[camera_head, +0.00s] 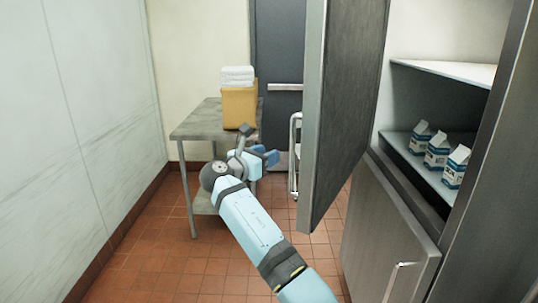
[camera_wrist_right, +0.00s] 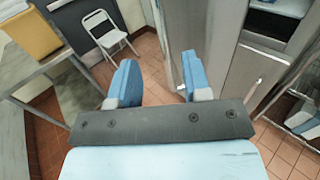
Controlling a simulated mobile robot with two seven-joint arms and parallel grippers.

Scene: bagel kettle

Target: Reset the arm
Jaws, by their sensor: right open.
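My right arm (camera_head: 250,228) reaches forward from the bottom of the head view, and my right gripper (camera_head: 266,156) is at its far end, in front of the metal table. In the right wrist view my right gripper (camera_wrist_right: 157,85) shows two blue fingers spread apart, with nothing between them. It is open and empty. My left gripper is not in view.
A fridge door (camera_head: 345,100) stands open right of my gripper. Milk cartons (camera_head: 437,150) stand on a fridge shelf. A metal table (camera_head: 190,125) holds a yellow bin (camera_head: 239,108) with white towels (camera_head: 237,76). A folding chair (camera_wrist_right: 106,35) stands beyond. Tiled floor at left is clear.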

